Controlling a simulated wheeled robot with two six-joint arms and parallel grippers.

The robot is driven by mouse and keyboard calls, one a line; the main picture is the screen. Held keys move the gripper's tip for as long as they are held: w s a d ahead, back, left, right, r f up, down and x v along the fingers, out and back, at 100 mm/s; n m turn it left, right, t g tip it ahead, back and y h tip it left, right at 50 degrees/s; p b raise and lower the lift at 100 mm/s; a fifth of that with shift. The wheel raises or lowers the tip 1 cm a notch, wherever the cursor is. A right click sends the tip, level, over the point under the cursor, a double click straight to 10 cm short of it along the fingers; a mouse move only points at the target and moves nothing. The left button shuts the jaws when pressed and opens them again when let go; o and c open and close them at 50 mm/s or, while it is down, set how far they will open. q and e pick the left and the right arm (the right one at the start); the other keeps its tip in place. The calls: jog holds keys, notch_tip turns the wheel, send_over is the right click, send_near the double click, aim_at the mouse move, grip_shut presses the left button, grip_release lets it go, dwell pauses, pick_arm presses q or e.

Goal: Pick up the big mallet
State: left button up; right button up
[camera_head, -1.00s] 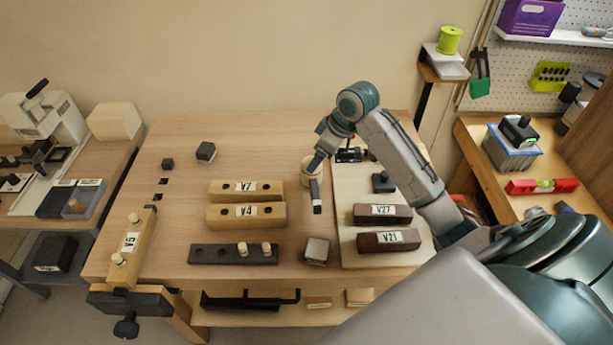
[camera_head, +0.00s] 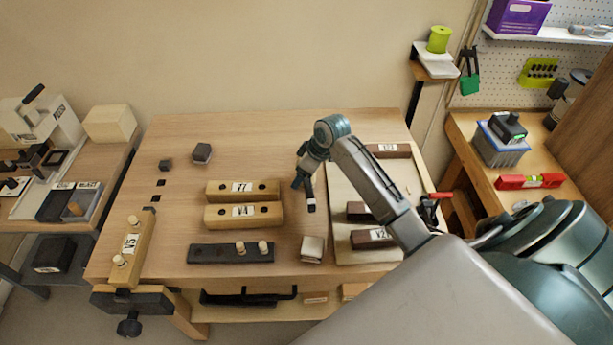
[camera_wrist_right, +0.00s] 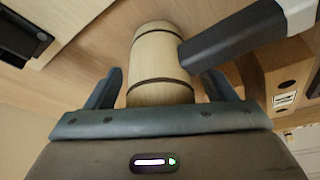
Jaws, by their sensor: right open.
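The big mallet shows in the right wrist view as a pale wooden barrel head (camera_wrist_right: 158,65) with dark bands. A dark grey handle (camera_wrist_right: 235,38) with a cream end slants to the upper right. My right gripper (camera_wrist_right: 160,88) is open, with one finger on each side of the head; contact is not clear. In the head view my right gripper (camera_head: 302,182) is over the bench, right of the V7 and V4 blocks. The handle (camera_head: 311,196) appears below it, and the gripper mostly hides the head. My left gripper is not in view.
Blocks V7 (camera_head: 215,190) and V4 (camera_head: 215,216) lie left of the gripper. A dark peg block (camera_head: 215,254) and a small pale-topped block (camera_head: 312,249) are nearer the front. A cream board (camera_head: 345,248) with dark blocks lies right, partly behind my arm.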

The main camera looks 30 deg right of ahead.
jog(key=c, duration=1.1)
jog(key=shift+c, duration=0.2)
notch_tip(320, 180, up, 10)
jog(key=shift+r+b, duration=0.1)
jog(key=shift+b, duration=1.05)
jog(key=o, duration=0.5)
jog(key=shift+c, duration=0.2)
jog(key=c, duration=0.7)
